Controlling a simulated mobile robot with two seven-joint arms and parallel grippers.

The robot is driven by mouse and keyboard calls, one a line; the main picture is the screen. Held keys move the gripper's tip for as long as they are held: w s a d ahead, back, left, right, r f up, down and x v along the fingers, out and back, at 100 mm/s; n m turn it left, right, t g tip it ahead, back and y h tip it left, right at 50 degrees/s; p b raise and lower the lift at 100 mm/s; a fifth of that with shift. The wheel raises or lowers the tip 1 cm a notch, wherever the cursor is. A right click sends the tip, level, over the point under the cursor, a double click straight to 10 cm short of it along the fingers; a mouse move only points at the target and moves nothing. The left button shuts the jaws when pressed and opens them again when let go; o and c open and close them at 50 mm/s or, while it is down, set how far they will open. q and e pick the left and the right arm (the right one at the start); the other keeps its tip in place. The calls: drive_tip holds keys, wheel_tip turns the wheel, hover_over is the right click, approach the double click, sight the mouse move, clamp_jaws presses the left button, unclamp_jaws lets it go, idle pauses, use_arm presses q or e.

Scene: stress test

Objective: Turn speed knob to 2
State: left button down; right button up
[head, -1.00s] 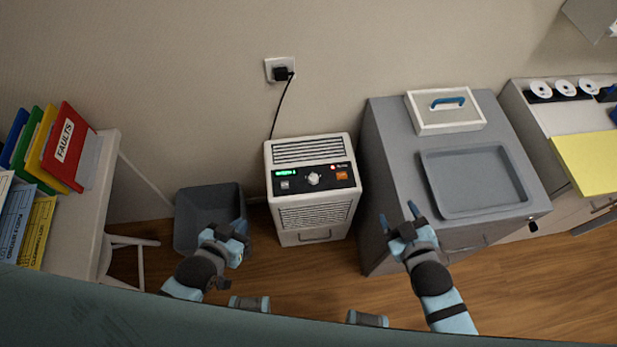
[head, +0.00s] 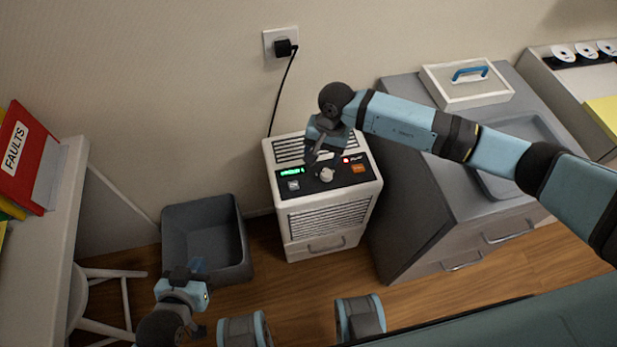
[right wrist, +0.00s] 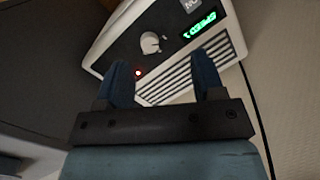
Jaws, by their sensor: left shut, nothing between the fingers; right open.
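The speed knob (head: 326,174) is a pale round dial on the black panel of a white box-shaped machine (head: 325,217). A green display (head: 291,172) is left of the knob and a small red light (head: 346,160) is to its right. In the right wrist view the knob (right wrist: 150,43) shows beyond the fingers, apart from them; its setting is too small to read. My right gripper (head: 316,158) hangs above the panel just behind the knob. It is open and empty, its two blue fingers (right wrist: 162,82) spread. My left gripper (head: 190,270) is shut and empty, low at the left.
A grey bin (head: 240,235) stands left of the machine. A black cord runs to the wall socket (head: 280,47).

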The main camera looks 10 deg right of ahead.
sight(327, 173)
drive_tip(key=shift+n+t+h, duration=0.4)
drive_tip(key=shift+n+h, duration=0.2)
drive_tip(key=shift+h, duration=0.3)
drive_tip(key=w+d+f, duration=0.1)
drive_tip(key=f, duration=0.3)
drive_tip(key=f+b, duration=0.1)
drive_tip(key=f, duration=0.4)
drive_tip(key=w+d+f, duration=0.1)
drive_tip(key=f, duration=0.3)
drive_tip(key=shift+w+d+f, duration=0.3)
drive_tip(key=c, duration=0.9)
